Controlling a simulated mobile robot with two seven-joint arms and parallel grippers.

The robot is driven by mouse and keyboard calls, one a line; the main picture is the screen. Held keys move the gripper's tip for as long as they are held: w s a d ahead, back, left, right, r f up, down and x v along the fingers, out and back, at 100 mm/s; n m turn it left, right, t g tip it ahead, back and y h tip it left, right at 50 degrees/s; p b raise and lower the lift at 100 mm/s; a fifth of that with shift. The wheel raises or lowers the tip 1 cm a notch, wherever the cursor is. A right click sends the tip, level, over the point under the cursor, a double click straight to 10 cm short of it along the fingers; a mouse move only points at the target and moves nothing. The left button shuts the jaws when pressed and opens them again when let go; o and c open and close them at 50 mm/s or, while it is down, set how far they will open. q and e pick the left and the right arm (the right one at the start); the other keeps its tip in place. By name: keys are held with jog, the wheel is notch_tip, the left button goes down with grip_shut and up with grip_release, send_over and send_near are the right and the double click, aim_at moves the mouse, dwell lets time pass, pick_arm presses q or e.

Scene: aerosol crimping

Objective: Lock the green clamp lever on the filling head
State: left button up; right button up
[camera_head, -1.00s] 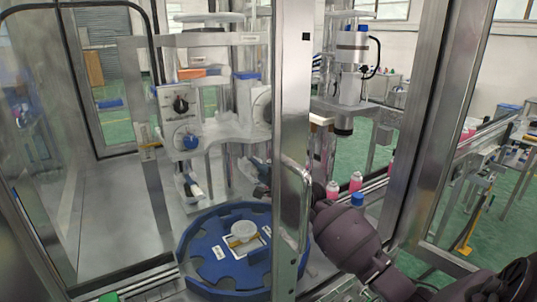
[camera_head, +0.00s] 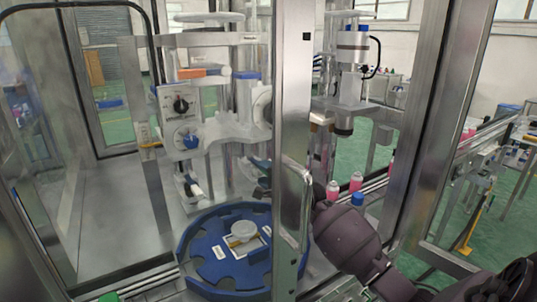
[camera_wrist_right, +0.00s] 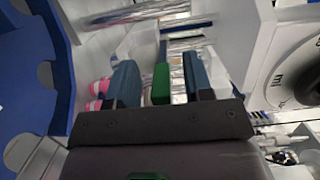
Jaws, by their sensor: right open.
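The green clamp lever (camera_wrist_right: 161,84) shows in the right wrist view as a short upright green block. It stands between the two dark fingers of my right gripper (camera_wrist_right: 161,80), with a gap visible on either side. The gripper is open. In the head view my right arm reaches in from the right and passes behind the metal door post. Only a dark bit of the right gripper (camera_head: 262,190) shows left of the post, near the filling head's lower part. The lever cannot be made out clearly in the head view. My left gripper is not in view.
A blue round indexing table (camera_head: 205,268) lies below the gripper. The metal door post (camera_head: 291,130) with its handle stands in front of my arm. Pink bottles (camera_head: 355,182) stand behind the arm. A white dial housing (camera_wrist_right: 285,65) is close on the right in the wrist view.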

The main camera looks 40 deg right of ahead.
jog(key=s, duration=0.6)
jog(key=shift+s+a, duration=0.15)
jog(key=shift+a, duration=0.2)
jog(key=shift+f, duration=0.1)
dwell(0.4)
